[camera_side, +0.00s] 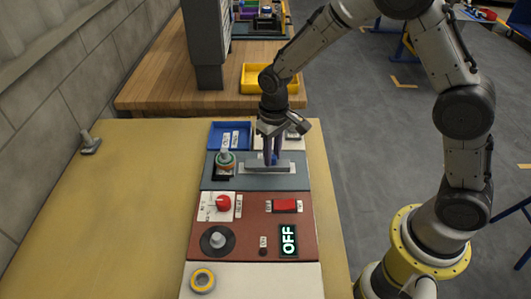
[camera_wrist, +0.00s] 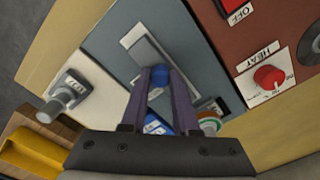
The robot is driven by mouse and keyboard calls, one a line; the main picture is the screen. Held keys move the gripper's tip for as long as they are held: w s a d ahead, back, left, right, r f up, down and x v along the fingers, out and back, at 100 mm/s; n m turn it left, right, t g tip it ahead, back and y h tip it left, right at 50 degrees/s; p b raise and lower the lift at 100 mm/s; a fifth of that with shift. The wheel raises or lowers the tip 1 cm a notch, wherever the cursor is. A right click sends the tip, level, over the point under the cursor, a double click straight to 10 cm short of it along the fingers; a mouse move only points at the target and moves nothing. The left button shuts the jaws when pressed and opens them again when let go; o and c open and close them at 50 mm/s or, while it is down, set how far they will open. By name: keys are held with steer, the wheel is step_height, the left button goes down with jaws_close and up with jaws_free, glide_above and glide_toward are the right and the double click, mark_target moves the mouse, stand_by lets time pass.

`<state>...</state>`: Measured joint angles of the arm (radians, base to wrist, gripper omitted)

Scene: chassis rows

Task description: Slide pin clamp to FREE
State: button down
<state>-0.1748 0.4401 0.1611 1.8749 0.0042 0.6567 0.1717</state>
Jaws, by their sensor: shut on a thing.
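A grey slide bar (camera_side: 282,169) lies in a light frame on the blue-grey panel, and I take it for the pin clamp. In the wrist view the slide bar (camera_wrist: 143,49) runs from the upper left towards my fingers. A blue knob (camera_wrist: 160,76) stands at its near end. My gripper (camera_side: 272,161) reaches down onto it in the side view. In the wrist view my gripper (camera_wrist: 160,73) has its purple fingers on both sides of the blue knob, shut on it. The fingers hide part of the slide, and I see no readable FREE mark.
A round part with a green and orange ring (camera_side: 226,159) stands left of the slide. The blue tray (camera_side: 215,145) and a white panel with a grey handle (camera_wrist: 64,97) lie beyond. The red panel (camera_side: 258,226) with a red knob (camera_side: 223,202) is nearer the camera.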

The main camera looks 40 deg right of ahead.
mark_target(274, 156)
steer(key=shift+s+d, duration=0.15)
steer(key=c, duration=0.9)
jaws_free()
steer(key=shift+o, duration=1.2)
steer(key=shift+r, duration=0.1)
step_height(274, 156, up, 14)
